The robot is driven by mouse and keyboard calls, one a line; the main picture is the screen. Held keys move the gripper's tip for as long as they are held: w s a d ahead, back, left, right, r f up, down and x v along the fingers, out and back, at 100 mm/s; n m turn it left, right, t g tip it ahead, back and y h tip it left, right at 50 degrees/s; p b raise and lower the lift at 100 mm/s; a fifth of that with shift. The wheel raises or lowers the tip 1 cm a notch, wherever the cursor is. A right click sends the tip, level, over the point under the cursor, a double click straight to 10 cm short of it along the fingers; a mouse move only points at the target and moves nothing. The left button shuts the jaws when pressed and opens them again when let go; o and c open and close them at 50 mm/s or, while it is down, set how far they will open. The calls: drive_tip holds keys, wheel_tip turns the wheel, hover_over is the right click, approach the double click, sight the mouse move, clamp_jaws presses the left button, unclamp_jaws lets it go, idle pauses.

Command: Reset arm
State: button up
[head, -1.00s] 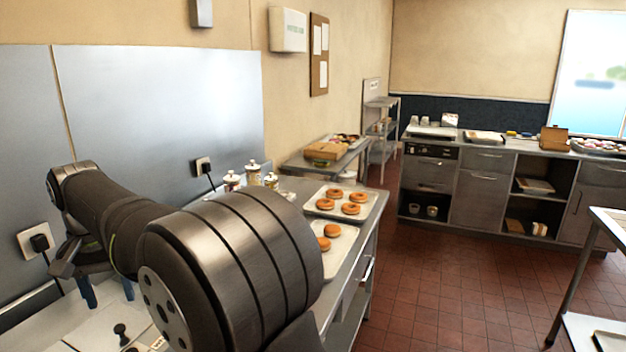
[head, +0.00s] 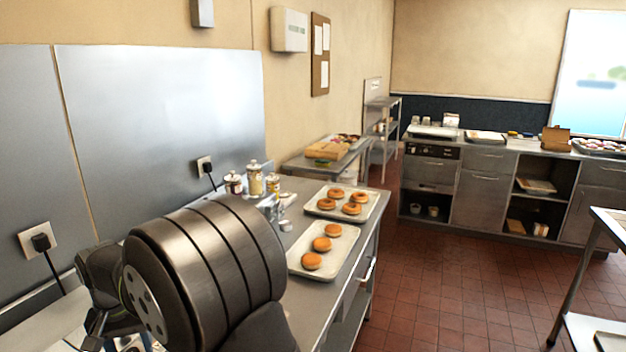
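My arm fills the lower left of the head view, folded close to the camera. My gripper (head: 118,340) is partly in view at the lower left edge, behind a large dark arm joint. Its fingers are mostly hidden, so I cannot tell whether it is open or shut, or whether it holds anything.
Two trays of doughnuts, a near tray (head: 349,236) and a far tray (head: 368,208), lie on the steel counter (head: 340,285). Several jars (head: 254,180) stand behind them near the wall. Wall sockets with plugs (head: 40,242) are at left.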

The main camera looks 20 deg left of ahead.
drive_tip(key=shift+n, duration=0.8)
drive_tip(key=n, duration=0.6)
drive_tip(key=shift+n, duration=0.4)
drive_tip(key=n, duration=0.4)
drive_tip(key=shift+n, duration=2.2)
